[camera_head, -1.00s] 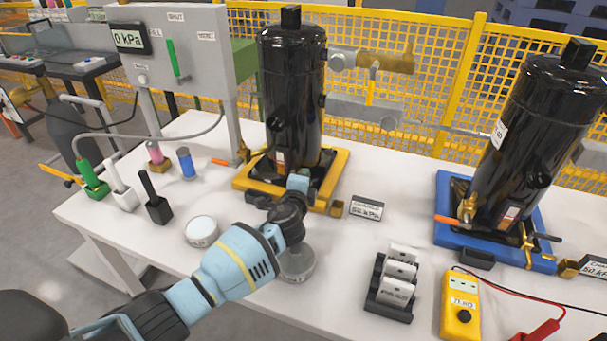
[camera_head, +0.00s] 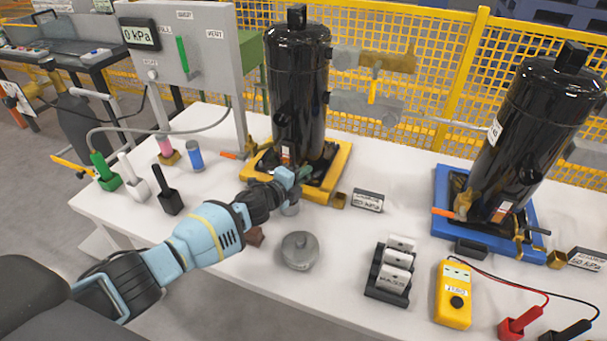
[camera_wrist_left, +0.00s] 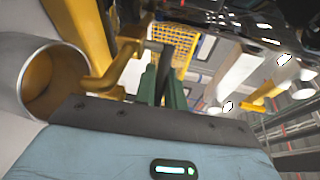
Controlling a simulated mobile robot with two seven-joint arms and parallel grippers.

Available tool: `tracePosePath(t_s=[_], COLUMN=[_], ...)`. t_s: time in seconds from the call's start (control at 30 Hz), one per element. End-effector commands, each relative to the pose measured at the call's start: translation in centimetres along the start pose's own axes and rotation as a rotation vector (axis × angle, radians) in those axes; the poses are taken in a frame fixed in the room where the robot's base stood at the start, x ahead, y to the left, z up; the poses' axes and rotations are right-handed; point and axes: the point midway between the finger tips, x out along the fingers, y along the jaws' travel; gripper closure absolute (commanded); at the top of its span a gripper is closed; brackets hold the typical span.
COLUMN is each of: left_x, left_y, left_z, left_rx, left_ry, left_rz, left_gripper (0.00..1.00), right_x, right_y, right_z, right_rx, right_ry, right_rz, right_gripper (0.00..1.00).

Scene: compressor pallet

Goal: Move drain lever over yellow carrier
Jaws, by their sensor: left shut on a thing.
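The yellow carrier (camera_head: 338,178) holds the left black compressor (camera_head: 297,95) in the head view. My left gripper (camera_head: 297,176) reaches its front edge from the left, low beside the compressor's foot. In the left wrist view its green fingers (camera_wrist_left: 163,88) are closed on a dark bar, apparently the drain lever (camera_wrist_left: 178,50). A brass elbow (camera_wrist_left: 113,66) stands just left of the fingers. In the head view the gripper mostly hides the lever, so its angle cannot be told. My right gripper is not in view.
A grey lidded pot (camera_head: 300,250) stands in front of the carrier. The second compressor stands on a blue carrier (camera_head: 447,190). A yellow meter (camera_head: 454,292) lies near the front.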

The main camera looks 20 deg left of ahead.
Motion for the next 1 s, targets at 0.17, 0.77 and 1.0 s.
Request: tracePosePath(t_s=[0.17,0.77,1.0], left_x=[0.0,-0.2,-2.6], left_y=[0.0,0.0,-0.3], left_z=[-0.1,0.0,0.1], left_rx=[0.000,0.000,0.003], left_ry=[0.002,-0.001,-0.001], left_rz=[0.000,0.000,-0.002], left_gripper=[1.00,0.67,0.67], right_x=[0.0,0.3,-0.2], right_y=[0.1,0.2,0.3], right_z=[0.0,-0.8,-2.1], right_rx=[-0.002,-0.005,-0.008], right_ry=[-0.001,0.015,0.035], right_rz=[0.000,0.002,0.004], right_gripper=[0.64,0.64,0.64])
